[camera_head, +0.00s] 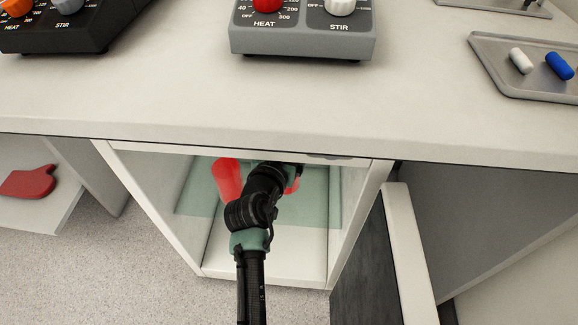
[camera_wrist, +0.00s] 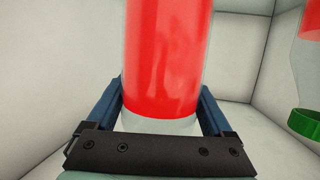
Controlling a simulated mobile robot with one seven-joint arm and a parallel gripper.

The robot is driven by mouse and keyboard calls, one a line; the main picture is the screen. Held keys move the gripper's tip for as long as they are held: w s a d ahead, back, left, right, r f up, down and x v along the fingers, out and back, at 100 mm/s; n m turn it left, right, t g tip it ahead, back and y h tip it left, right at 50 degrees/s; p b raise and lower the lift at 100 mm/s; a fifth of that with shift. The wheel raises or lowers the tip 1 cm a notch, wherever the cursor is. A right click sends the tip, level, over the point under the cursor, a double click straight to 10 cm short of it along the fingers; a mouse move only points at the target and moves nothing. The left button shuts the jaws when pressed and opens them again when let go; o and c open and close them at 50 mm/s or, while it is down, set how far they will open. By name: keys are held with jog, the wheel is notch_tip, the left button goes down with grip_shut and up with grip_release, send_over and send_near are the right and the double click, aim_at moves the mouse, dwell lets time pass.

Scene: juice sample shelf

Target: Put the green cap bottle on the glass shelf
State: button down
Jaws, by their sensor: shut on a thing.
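My gripper (camera_wrist: 163,92) is shut on a clear bottle of red liquid (camera_wrist: 165,60), with a finger on each side. The held bottle's cap is not visible. A second red bottle (camera_wrist: 311,55) stands apart at the right edge of the wrist view and shows a green cap (camera_wrist: 306,123) at its lower end in the picture. In the head view my arm reaches into an open cabinet with a greenish glass shelf (camera_head: 200,200). A red bottle (camera_head: 228,180) shows left of my wrist. Only a bit of red (camera_head: 292,186) shows by my gripper, mostly hidden.
The countertop (camera_head: 200,105) overhangs the cabinet opening and hides its upper part. Pale cabinet walls (camera_head: 155,195) stand close on both sides. An open door (camera_head: 405,255) is at the right. A red mitt (camera_head: 28,182) lies in the left compartment.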

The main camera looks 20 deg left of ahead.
notch_tip(320, 180, down, 6)
jog(key=b, duration=0.3)
jog(key=shift+s+f, duration=0.1)
jog(key=shift+f, duration=0.3)
jog(key=shift+w+r, duration=0.1)
jog(key=shift+w, duration=0.1)
jog(key=shift+f+b, duration=0.25)
jog(key=shift+b, duration=0.1)
grip_release()
